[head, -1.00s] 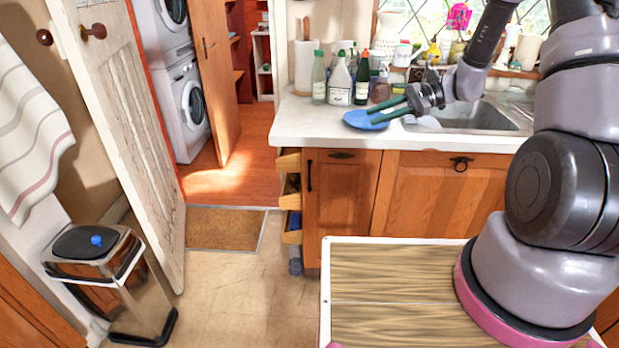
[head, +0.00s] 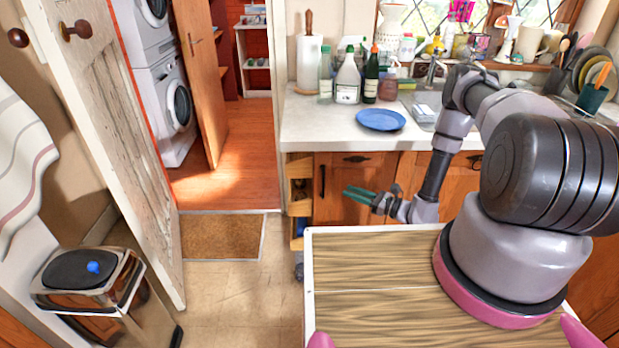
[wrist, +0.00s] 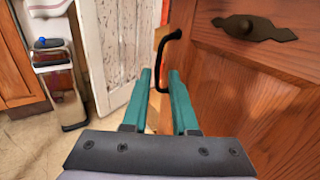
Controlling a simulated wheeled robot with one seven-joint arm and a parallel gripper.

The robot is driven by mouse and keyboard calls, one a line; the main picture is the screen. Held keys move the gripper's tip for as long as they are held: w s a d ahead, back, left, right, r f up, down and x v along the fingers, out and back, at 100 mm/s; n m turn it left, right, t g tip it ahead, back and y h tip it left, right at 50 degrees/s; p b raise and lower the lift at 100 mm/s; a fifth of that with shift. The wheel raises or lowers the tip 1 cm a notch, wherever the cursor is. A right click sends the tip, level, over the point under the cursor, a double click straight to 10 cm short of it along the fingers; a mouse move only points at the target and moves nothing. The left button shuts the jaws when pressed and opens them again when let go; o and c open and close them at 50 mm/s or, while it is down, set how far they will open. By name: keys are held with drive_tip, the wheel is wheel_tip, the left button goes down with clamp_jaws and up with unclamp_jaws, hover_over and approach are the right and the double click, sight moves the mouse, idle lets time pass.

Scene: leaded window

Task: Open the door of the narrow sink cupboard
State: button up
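The narrow sink cupboard has a brown wooden door (head: 345,205), which looks closed under the counter. A black vertical bar handle (head: 322,180) is near its left edge, and a dark oval pull (head: 357,159) is at its top. My gripper (head: 347,191), with green fingers, is in front of the door, just right of the handle in the head view. In the wrist view, my gripper (wrist: 160,75) is open and empty. The bar handle (wrist: 162,65) shows between and beyond the fingertips, and I see no contact. The oval pull (wrist: 253,28) is at the upper right.
A blue plate (head: 381,119) and several bottles stand on the counter (head: 300,130). Shelves (head: 299,195) show at the cupboard's left side. A wood-grain top (head: 370,270) is in front. A bin (head: 90,285) and open white door (head: 120,150) are left. Clear floor lies between.

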hover_over(323, 198)
drive_tip(key=shift+w, duration=0.35)
clamp_jaws()
drive_tip(key=shift+d+f, duration=0.1)
idle(1.4)
